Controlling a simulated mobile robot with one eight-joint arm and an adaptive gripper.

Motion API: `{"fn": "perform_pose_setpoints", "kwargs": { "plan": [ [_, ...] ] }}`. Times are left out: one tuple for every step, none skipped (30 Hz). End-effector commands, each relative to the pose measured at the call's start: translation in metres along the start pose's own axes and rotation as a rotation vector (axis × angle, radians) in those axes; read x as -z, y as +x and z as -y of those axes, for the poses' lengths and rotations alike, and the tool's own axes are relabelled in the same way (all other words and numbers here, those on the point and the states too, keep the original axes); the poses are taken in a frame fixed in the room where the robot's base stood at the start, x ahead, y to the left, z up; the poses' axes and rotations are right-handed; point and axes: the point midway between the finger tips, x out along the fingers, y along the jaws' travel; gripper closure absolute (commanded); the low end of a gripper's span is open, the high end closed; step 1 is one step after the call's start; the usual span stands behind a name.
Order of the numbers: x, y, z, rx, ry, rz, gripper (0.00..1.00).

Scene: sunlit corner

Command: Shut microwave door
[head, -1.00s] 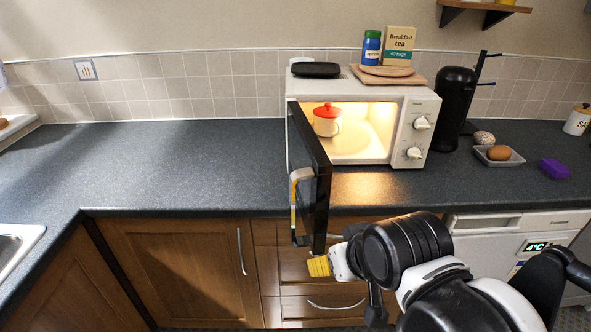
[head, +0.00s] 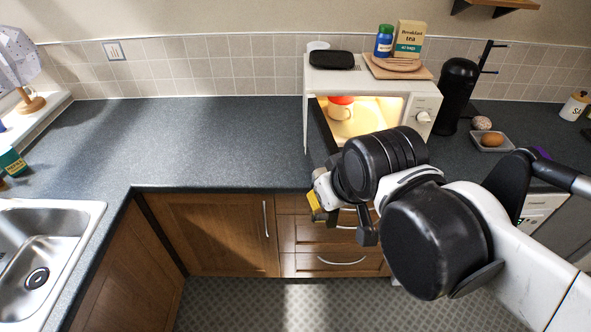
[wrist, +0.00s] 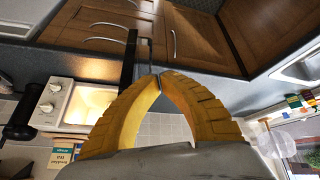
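The white microwave (head: 385,84) stands on the counter with its lit inside showing. Its black door (head: 322,130) stands open at the left side, and my arm hides its outer part in the head view. In the wrist view the door (wrist: 130,60) is a narrow dark bar, with a thin grey handle (wrist: 149,50) beside it. My gripper (head: 315,203) is low in front of the microwave, near the door's free end. In the wrist view its yellow fingertips (wrist: 160,78) meet, with nothing seen between them, on the handle side of the door. Contact cannot be told.
A red-lidded cup (head: 341,107) is inside the microwave. A tea box (head: 408,38), a blue jar (head: 384,42), boards and a dark case (head: 332,60) sit on top. The counter (head: 210,140) to the left is clear. A sink (head: 50,240) is at the far left.

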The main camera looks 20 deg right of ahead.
Motion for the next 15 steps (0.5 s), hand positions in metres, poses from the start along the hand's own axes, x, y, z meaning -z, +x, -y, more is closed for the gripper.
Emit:
{"fn": "perform_pose_setpoints", "kwargs": {
  "plan": [
    [0.024, -0.024, -0.001, 0.001, -0.053, 0.024, 1.0],
    [0.034, -0.03, -0.001, 0.003, -0.105, 0.049, 1.0],
    [0.045, -0.032, 0.001, 0.008, -0.183, 0.085, 1.0],
    [0.05, -0.029, 0.002, 0.012, -0.241, 0.112, 1.0],
    [0.055, -0.024, 0.003, 0.016, -0.3, 0.14, 1.0],
    [0.061, -0.018, 0.005, 0.025, -0.379, 0.177, 1.0],
    [0.065, -0.012, 0.007, 0.032, -0.441, 0.206, 1.0],
    [0.069, -0.006, 0.009, 0.04, -0.503, 0.236, 1.0],
    [0.075, 0.004, 0.012, 0.054, -0.587, 0.275, 1.0],
    [0.079, 0.011, 0.015, 0.065, -0.65, 0.305, 1.0],
    [0.083, 0.018, 0.018, 0.077, -0.714, 0.335, 1.0],
    [0.088, 0.029, 0.021, 0.096, -0.797, 0.374, 1.0],
    [0.091, 0.036, 0.025, 0.111, -0.857, 0.403, 1.0],
    [0.094, 0.044, 0.027, 0.125, -0.914, 0.431, 1.0],
    [0.097, 0.054, 0.031, 0.147, -0.987, 0.467, 1.0]
  ]
}}
